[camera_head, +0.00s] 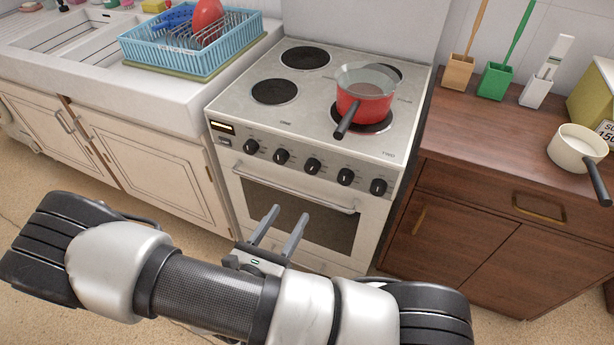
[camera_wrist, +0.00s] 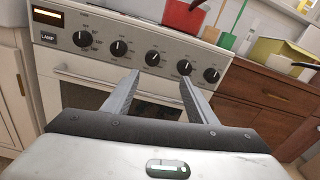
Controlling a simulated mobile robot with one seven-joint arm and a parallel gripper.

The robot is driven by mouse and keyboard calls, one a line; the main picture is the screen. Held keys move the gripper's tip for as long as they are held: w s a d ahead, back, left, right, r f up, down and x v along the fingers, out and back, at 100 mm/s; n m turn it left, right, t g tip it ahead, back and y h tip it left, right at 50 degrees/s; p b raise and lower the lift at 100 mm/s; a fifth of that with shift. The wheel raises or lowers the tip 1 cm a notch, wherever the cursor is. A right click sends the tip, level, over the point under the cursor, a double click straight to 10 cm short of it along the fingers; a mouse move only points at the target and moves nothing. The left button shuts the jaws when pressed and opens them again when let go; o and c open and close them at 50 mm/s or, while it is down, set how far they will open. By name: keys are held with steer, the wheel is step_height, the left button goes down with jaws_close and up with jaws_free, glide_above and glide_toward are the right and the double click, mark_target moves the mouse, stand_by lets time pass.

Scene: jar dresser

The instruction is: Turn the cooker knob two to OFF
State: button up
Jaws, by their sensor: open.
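The white cooker (camera_head: 222,101) has a row of several black knobs on its front panel, above the oven door. The second knob from the left (camera_head: 281,156) also shows in the wrist view (camera_wrist: 118,48). Which knob is labelled two is too small to read, and the exact knob settings are unclear. My gripper (camera_head: 289,212) is open and empty, in front of the oven door and below the knobs. In the wrist view its fingers (camera_wrist: 159,75) point up toward the panel, below the middle knob (camera_wrist: 152,58) and the fourth knob (camera_wrist: 184,67). They appear apart from the knobs.
The oven handle (camera_head: 295,194) runs across the door below the knobs. A wooden cabinet (camera_head: 470,180) stands right, a sink unit (camera_head: 150,165) left.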

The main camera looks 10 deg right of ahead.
steer(key=f+n, duration=0.1)
steer(key=y+b, duration=0.1)
steer(key=b, duration=0.1)
glide_toward(311, 171)
steer(key=shift+t, duration=0.4)
steer(key=x, duration=0.9)
steer(key=shift+f, duration=0.35)
steer(key=shift+c, duration=0.3)
